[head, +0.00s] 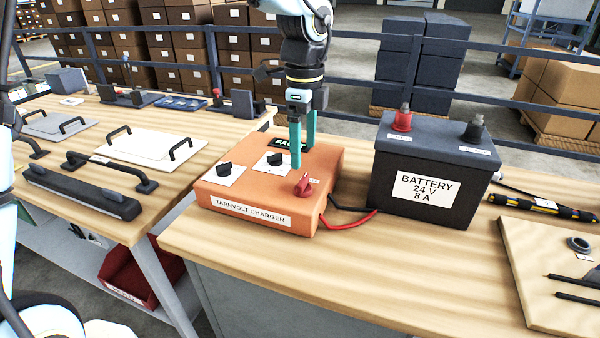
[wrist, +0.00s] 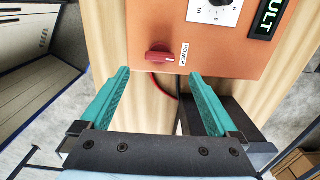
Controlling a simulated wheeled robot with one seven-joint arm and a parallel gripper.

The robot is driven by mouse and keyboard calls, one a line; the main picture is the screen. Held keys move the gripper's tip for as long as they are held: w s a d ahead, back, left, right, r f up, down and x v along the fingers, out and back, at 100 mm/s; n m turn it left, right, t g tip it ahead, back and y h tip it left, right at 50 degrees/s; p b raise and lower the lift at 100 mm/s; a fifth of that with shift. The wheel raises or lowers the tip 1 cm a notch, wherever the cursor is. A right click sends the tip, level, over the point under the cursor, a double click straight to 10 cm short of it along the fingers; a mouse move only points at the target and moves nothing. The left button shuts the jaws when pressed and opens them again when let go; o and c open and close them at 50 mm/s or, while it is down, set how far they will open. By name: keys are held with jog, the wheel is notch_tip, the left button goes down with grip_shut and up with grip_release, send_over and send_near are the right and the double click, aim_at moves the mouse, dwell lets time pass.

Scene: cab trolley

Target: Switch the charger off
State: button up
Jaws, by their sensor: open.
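The orange charger (head: 255,190), labelled TARNVOLT CHARGER, sits on the wooden bench. Its red power knob (head: 304,184) is at the front right of the top face; it also shows beside a POWER label in the wrist view (wrist: 159,56). Two black knobs on white dials (head: 224,169) (head: 275,159) are on the same face. A dark display (head: 288,142) with green letters is partly hidden by my gripper; the wrist view shows "ULT" on it. My gripper (head: 304,155) points down above the charger, its teal fingers apart and empty. In the wrist view the red knob lies beyond the fingertips, between their lines.
A dark battery (head: 425,175) marked 24 V 8 A stands right of the charger, joined to it by red and black cables (head: 350,219). A wooden board (head: 540,265) lies farther right. Another bench (head: 75,200) with handled plates is at left. The bench front is clear.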

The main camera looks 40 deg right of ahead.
aim_at(303, 179)
notch_tip(303, 179, down, 8)
jog(key=shift+r+p, duration=0.15)
jog(key=shift+p, duration=0.4)
jog(key=c, duration=1.4)
